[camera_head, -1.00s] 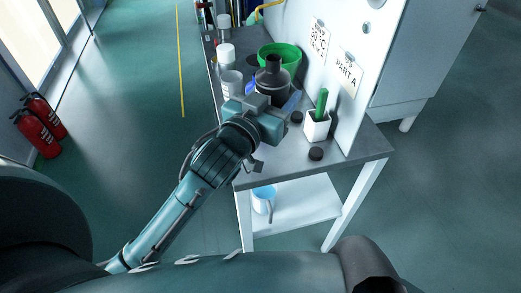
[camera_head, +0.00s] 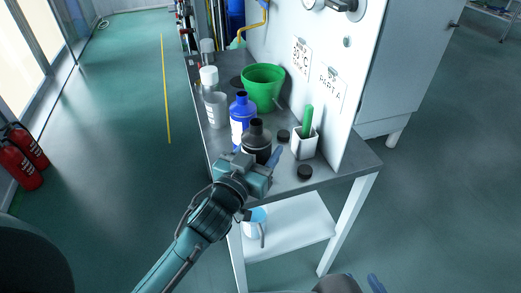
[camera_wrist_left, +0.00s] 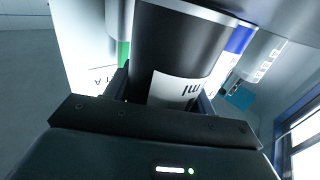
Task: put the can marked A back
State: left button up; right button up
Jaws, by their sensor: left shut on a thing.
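A black can or bottle (camera_head: 256,142) with a narrow neck is at the near end of the grey bench. My left gripper (camera_head: 256,161), on the arm from the lower left, is shut on it. In the left wrist view the black body (camera_wrist_left: 180,45) fills the jaws; its white label shows "ml", and I see no letter A on it. Whether its base touches the bench is hidden. A blue bottle (camera_head: 240,116) stands just behind it.
A green bucket (camera_head: 263,90) stands behind the blue bottle. A white cup (camera_head: 304,146) holding a green item stands right, with black discs (camera_head: 304,172) nearby. A clear beaker (camera_head: 215,108) stands left. An upright white panel (camera_head: 348,70) with a "PART A" sign (camera_head: 331,90) bounds the right.

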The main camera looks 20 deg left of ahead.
pick_arm(q)
jog(key=o, duration=0.9)
jog(key=shift+f, duration=0.2)
jog(key=shift+c, duration=0.2)
jog(key=o, duration=0.5)
jog(key=shift+c, duration=0.2)
jog(key=shift+r, duration=0.1)
jog(key=shift+r, duration=0.15)
jog(key=s+a, duration=0.2)
jog(key=s, duration=0.9)
jog(key=shift+s+a+b, duration=0.15)
jog(key=shift+s+b, duration=0.2)
jog(key=shift+b, duration=0.05)
